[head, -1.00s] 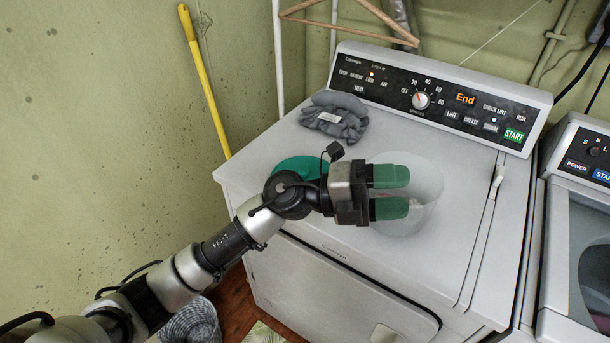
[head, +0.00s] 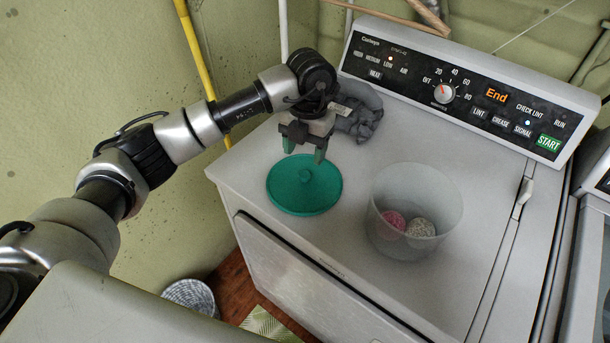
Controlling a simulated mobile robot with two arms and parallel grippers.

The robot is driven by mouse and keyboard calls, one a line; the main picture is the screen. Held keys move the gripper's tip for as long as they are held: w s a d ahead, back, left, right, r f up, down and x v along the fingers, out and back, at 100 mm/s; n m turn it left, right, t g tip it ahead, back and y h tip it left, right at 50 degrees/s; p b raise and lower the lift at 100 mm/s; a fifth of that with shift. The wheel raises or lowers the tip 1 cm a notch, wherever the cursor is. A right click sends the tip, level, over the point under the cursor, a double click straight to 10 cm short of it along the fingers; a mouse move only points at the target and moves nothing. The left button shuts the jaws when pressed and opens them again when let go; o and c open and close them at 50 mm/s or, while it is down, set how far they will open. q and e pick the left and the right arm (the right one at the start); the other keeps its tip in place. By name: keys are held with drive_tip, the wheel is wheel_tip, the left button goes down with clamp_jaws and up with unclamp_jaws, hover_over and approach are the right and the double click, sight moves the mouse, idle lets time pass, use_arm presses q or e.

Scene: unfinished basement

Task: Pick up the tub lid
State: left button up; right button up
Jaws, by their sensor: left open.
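The tub lid (head: 304,192) is a round green disc with a small knob at its middle. It lies flat on the white dryer top, left of the tub. My left gripper (head: 304,156) points down over the far part of the lid, with its green fingers apart and nothing between them. I cannot tell whether the fingertips touch the lid. The clear tub (head: 440,190) stands open on the dryer and holds a pink ball (head: 393,221) and a speckled pale ball (head: 419,228). My right gripper is not in view.
The dryer's control panel (head: 455,95) rises at the back. A yellow pole (head: 196,55) leans on the wall at left. A woven basket (head: 190,296) stands on the floor. The dryer top is clear around the tub.

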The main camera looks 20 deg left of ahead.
sight(305, 174)
use_arm(q)
drive_tip(key=shift+f, duration=0.8)
drive_tip(key=f, duration=0.1)
drive_tip(key=f+p, duration=0.1)
drive_tip(key=f, duration=0.1)
drive_tip(key=f+p, duration=0.1)
drive_tip(key=shift+s+f, duration=0.15)
drive_tip(key=shift+s, duration=0.1)
drive_tip(key=shift+f, duration=0.4)
drive_tip(key=shift+c, duration=0.3)
drive_tip(key=c, duration=0.9)
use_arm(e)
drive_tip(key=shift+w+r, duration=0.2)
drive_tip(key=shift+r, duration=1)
